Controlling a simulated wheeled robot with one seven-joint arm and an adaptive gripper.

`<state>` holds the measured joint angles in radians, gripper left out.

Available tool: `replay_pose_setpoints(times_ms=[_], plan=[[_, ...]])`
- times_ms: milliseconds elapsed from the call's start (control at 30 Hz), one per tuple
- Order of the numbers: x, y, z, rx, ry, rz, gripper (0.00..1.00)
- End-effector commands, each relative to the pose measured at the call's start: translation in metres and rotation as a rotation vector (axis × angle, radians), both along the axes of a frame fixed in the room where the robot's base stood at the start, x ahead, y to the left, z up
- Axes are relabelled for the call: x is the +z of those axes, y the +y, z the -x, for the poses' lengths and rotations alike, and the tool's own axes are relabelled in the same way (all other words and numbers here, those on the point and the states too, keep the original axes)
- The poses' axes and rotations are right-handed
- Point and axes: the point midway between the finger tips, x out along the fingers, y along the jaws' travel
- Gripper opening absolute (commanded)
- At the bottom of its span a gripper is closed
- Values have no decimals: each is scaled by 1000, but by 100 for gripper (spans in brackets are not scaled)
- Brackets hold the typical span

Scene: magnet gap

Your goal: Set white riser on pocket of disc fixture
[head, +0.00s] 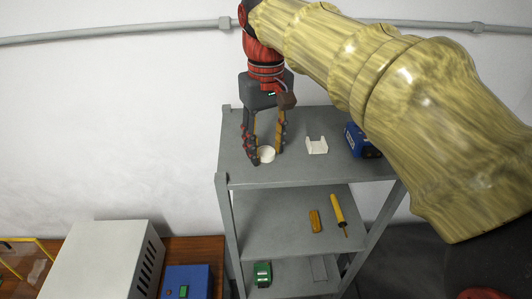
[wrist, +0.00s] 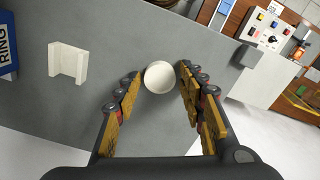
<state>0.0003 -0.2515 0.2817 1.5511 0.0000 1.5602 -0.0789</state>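A round white piece (head: 266,154), which looks like the riser, stands on the grey top shelf. It also shows in the wrist view (wrist: 160,77), between and just beyond the fingertips. My gripper (head: 266,157) points down over it, with its fingers apart on either side. In the wrist view my gripper (wrist: 159,73) is open, with narrow gaps seen between the fingertips and the white piece. A white U-shaped block (head: 316,146) with an open slot stands to the right; it is at the left in the wrist view (wrist: 67,64). I cannot tell whether this block is the disc fixture.
A blue box (head: 361,141) stands at the right of the grey rack's top shelf (head: 240,172). Lower shelves hold a yellow-handled tool (head: 337,208), an orange-yellow item (head: 315,221) and a green item (head: 262,273). The front of the top shelf is clear.

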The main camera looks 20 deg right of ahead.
Motion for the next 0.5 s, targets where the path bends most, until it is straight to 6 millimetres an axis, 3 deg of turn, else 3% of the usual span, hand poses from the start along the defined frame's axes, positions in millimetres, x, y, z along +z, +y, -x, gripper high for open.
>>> replay_pose_setpoints(times_ms=[400,500], plan=[[0,0,0,0,0,0,15],[0,0,0,0,0,0,15]])
